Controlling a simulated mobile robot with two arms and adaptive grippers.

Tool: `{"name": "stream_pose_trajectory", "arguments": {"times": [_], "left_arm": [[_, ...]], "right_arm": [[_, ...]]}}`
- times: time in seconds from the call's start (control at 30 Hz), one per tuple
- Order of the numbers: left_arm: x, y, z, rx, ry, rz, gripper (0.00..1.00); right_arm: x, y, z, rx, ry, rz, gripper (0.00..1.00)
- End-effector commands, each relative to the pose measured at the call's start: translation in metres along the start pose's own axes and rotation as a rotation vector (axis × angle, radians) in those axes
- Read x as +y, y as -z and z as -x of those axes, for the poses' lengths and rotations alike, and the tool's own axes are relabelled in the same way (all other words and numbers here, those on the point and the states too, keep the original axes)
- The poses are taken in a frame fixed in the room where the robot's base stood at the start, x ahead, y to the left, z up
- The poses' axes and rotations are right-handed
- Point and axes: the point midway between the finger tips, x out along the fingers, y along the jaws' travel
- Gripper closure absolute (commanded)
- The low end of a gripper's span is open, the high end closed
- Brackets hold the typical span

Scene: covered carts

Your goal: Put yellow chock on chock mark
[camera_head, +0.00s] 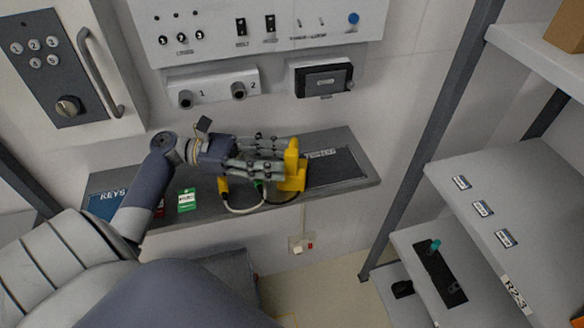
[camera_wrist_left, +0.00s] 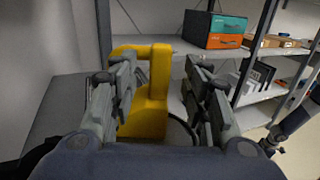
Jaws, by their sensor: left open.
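The yellow chock (camera_head: 291,172) stands upright on the grey wall shelf (camera_head: 228,207). My left gripper (camera_head: 282,158) reaches it from the left and is open, with its fingers at the chock's height. In the left wrist view the chock (camera_wrist_left: 158,85) is between the two spread fingers, nearer the left one; a gap shows at the right finger. A dark rectangle with a small light label (camera_head: 335,168), which looks like the chock mark, lies just right of the chock. Part of my right arm (camera_wrist_left: 300,122) shows in the left wrist view; its gripper's state is unclear.
A blue KEYS mat (camera_head: 104,204) and a green-and-white tag (camera_head: 187,200) lie left on the shelf. Cables hang under the gripper. A switch panel (camera_head: 262,28) and sockets (camera_head: 212,88) are above. A rack post (camera_head: 435,130) stands to the right.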

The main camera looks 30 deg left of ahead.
Motion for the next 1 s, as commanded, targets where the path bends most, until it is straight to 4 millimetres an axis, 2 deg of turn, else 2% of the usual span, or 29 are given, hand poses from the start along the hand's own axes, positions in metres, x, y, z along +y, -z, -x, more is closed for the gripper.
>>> {"name": "stream_pose_trajectory", "arguments": {"times": [0.1, 0.2, 0.5, 0.53, 0.57, 0.7, 0.73, 1.0], "left_arm": [[0.001, 0.0, -0.02, -0.004, 0.001, -0.001, 0.57], [0.001, 0.0, -0.032, -0.002, 0.002, -0.002, 0.57], [0.001, 0.003, -0.039, 0.0, 0.001, -0.001, 0.57], [0.001, 0.003, -0.039, 0.0, 0.001, -0.001, 0.59], [0.001, 0.003, -0.039, 0.0, 0.001, -0.001, 0.66], [0.001, 0.003, -0.038, 0.0, 0.001, -0.001, 0.97], [0.001, 0.003, -0.038, 0.0, 0.001, -0.001, 1.0], [0.001, 0.002, -0.038, -0.002, 0.001, -0.002, 1.0]], "right_arm": [[-0.001, 0.005, 0.009, 0.008, 0.001, -0.001, 1.0], [-0.004, 0.009, 0.011, 0.013, 0.004, -0.003, 1.0], [-0.011, 0.013, 0.011, 0.018, 0.013, -0.006, 1.0], [-0.012, 0.013, 0.011, 0.019, 0.014, -0.006, 1.0], [-0.012, 0.013, 0.011, 0.019, 0.014, -0.006, 1.0], [-0.011, 0.013, 0.011, 0.018, 0.013, -0.006, 1.0], [-0.011, 0.013, 0.011, 0.018, 0.013, -0.006, 1.0], [-0.006, 0.011, 0.011, 0.016, 0.007, -0.003, 1.0]]}}
